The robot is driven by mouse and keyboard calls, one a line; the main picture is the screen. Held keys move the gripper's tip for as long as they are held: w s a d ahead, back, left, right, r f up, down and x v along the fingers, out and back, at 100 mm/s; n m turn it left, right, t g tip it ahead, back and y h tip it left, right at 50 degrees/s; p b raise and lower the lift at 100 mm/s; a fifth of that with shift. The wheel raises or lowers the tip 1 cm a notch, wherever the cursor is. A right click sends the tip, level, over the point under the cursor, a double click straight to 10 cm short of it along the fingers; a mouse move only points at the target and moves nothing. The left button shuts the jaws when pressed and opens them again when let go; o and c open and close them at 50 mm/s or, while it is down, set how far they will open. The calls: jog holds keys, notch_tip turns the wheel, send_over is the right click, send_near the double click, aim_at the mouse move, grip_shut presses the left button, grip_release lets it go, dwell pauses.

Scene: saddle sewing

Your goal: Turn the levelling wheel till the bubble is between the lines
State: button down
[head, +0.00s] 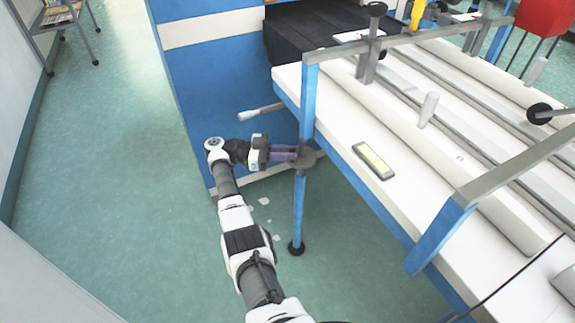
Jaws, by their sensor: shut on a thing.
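The levelling wheel (309,160) is a small dark grey disc around the blue leg at the near left corner of the white-topped machine. My gripper (297,154) reaches it from the left, with its purplish fingers shut on the wheel's edge. The fingers hide part of the wheel. The level (373,161) is a dark-framed bar with a yellow-green vial, lying on the white machine top to the right of the leg. Its bubble and lines are too small to make out.
A grey lever with a white handle (262,111) sticks out just above my gripper. The blue leg (298,205) runs down to a black foot (296,248) on the green floor. A blue cabinet (200,80) stands behind. The floor on the left is mostly clear.

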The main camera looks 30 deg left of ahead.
jog(key=shift+w+m+g+h+b, duration=0.45)
jog(key=shift+m+g+b, duration=0.5)
jog(key=shift+b, duration=1.25)
jog(key=shift+a+g+b, duration=0.1)
jog(key=shift+g+b, duration=0.15)
jog(key=shift+b, duration=0.1)
jog(key=shift+a+r+b, duration=0.1)
jog(key=shift+r+b, duration=0.05)
jog(key=shift+b, duration=0.4)
jog(key=c, duration=1.4)
grip_release()
jog(key=shift+s, duration=0.1)
jog(key=shift+a, duration=0.1)
